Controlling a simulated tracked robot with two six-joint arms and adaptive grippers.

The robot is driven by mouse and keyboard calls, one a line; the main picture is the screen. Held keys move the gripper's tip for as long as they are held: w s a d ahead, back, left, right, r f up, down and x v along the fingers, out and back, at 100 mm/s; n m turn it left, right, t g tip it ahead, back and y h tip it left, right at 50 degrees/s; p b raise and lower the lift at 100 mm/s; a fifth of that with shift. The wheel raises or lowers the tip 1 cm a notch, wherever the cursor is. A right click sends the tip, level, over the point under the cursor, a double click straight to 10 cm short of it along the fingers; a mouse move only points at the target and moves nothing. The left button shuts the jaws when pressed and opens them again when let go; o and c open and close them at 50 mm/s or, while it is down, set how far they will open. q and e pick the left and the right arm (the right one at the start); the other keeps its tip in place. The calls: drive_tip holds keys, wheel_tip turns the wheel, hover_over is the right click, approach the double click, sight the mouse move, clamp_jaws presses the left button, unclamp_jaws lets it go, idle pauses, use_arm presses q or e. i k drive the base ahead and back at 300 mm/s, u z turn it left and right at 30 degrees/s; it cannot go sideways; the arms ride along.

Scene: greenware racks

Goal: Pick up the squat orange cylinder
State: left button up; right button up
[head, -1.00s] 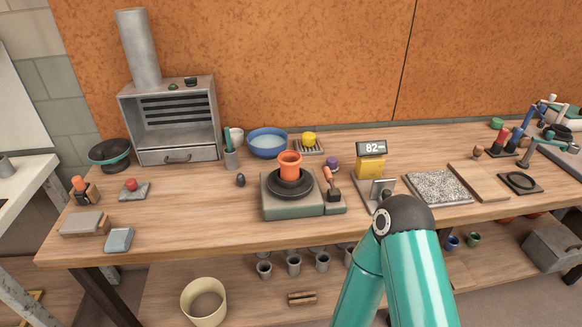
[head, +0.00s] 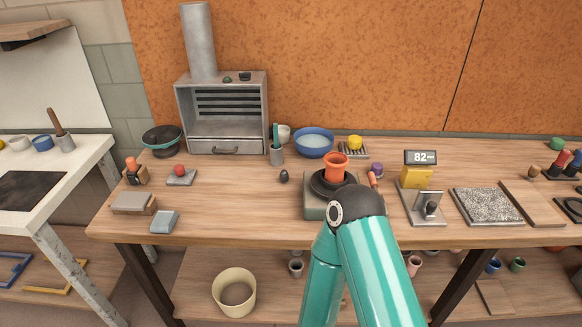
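Two orange things show in the head view. A small orange cylinder (head: 131,163) stands upright in a dark and wooden block at the left end of the bench. A larger orange pot (head: 335,166) with a flared rim sits on the dark round plate of a grey-green wheel unit (head: 315,205) near the middle. I cannot tell for sure which is the squat cylinder; the small one looks nearer to it. Neither gripper is in view. One of my teal arms covers part of the wheel unit.
A grey block (head: 134,202) and a blue-grey block (head: 164,221) lie in front of the small cylinder. A red ball on a slab (head: 181,178) is right of it, a black bowl (head: 162,141) behind. Bare wood (head: 240,210) lies left of the wheel unit. A white table (head: 95,155) stands left.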

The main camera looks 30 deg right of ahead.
sight(336, 162)
drive_tip(key=z, duration=0.8)
drive_tip(key=i, duration=0.15)
drive_tip(key=u, duration=2.2)
drive_tip(key=k, duration=2.4)
drive_tip(key=z, duration=0.9)
drive_tip(key=i, duration=1.05)
drive_tip(key=u, duration=0.05)
